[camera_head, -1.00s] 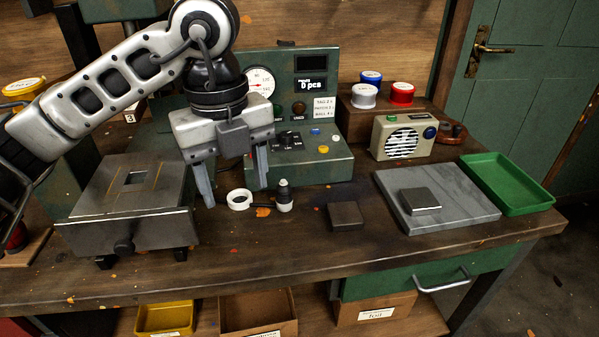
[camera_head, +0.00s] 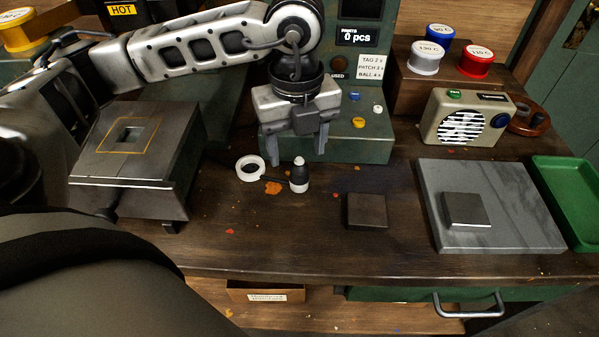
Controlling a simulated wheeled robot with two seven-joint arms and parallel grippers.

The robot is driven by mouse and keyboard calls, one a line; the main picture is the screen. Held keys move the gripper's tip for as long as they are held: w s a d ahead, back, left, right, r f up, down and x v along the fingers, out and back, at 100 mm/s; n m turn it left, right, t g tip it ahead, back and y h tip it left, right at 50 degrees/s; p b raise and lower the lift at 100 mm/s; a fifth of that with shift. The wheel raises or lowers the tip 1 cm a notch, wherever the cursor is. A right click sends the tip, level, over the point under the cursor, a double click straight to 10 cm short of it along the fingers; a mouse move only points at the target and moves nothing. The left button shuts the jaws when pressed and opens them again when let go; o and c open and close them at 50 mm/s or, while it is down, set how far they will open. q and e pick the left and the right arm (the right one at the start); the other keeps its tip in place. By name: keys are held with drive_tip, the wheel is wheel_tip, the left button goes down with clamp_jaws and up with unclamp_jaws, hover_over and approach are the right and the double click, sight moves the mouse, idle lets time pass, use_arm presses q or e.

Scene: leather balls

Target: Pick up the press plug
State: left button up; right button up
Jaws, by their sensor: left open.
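My right gripper is not in view.
A white ring (camera_head: 250,168) lies just left of the plug. A metal press block (camera_head: 135,160) stands at left, the green console (camera_head: 370,135) behind. A dark square block (camera_head: 367,211) and a grey slab (camera_head: 515,220) are to the right. Bare bench lies in front.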

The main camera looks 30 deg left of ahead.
sight(299, 162)
use_arm(q)
drive_tip(key=shift+w+f+p, duration=0.15)
drive_tip(key=shift+f+p, duration=0.1)
drive_tip(key=shift+f, duration=1.3)
drive_tip(key=shift+w+f+p, duration=0.1)
drive_tip(key=shift+f+p, duration=0.1)
drive_tip(key=shift+f, duration=1.3)
drive_tip(key=c, duration=1)
